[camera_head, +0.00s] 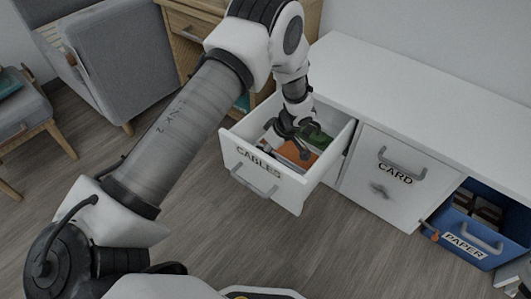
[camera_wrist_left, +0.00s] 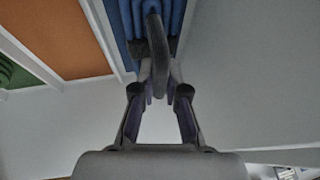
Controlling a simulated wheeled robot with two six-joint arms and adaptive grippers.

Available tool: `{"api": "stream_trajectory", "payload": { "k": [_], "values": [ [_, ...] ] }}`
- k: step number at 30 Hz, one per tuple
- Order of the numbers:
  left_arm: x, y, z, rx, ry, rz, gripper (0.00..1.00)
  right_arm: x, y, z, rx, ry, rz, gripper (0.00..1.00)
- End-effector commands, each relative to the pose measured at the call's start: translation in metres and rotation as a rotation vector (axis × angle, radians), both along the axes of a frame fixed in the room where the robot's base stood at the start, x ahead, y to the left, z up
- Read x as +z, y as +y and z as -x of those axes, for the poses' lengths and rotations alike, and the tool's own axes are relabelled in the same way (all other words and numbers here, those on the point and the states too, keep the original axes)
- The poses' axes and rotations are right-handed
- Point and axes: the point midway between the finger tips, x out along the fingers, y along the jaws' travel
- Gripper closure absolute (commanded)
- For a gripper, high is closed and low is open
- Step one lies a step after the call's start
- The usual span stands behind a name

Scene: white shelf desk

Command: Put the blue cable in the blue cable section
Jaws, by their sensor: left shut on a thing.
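The open white drawer labelled CABLES (camera_head: 231,153) is pulled out of the desk, and my left gripper (camera_head: 286,130) reaches down into it. In the left wrist view the left gripper (camera_wrist_left: 160,92) is shut on a dark, bent cable-like piece (camera_wrist_left: 156,45). This piece looks grey in the shade, so I cannot tell whether it is blue. It lies in front of the blue, ridged section (camera_wrist_left: 120,28). White dividers separate this from the orange section (camera_wrist_left: 65,40) and the green section (camera_wrist_left: 14,76). Contact with the section floor is unclear.
A closed drawer labelled CARD (camera_head: 365,195) is to the right, then a blue open bin labelled PAPER (camera_head: 450,220) holding dark items. The white desk top (camera_head: 400,85) is bare. A grey armchair (camera_head: 140,60) and wooden cabinet (camera_head: 190,30) stand behind. The floor in front is clear.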

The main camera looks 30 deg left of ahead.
Motion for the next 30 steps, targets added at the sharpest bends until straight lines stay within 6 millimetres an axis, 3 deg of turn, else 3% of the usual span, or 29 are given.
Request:
{"api": "stream_trajectory", "payload": {
  "k": [4,6,7,15,19,30],
  "values": [
    [-0.004,0.0,0.0,0.0,0.0,0.0,1.0,-0.003,0.0,0.0,0.0,0.0,0.0,0.6],
    [-0.002,0.0,0.0,0.0,0.0,0.0,0.66,-0.002,0.0,0.0,0.0,0.0,0.0,0.6],
    [-0.002,0.0,0.0,0.0,0.0,0.0,0.62,-0.002,0.0,0.0,0.0,0.0,0.0,0.6],
    [-0.001,0.0,0.0,0.0,0.0,0.0,0.62,-0.001,0.0,0.0,0.0,0.0,0.0,0.6],
    [0.01,-0.003,-0.002,0.001,-0.001,0.0,0.62,0.006,0.0,0.0,0.0,0.0,0.0,0.6],
    [0.093,-0.038,-0.015,-0.001,-0.003,-0.001,0.62,0.043,0.0,0.0,0.0,0.0,0.0,0.6]
  ]
}}
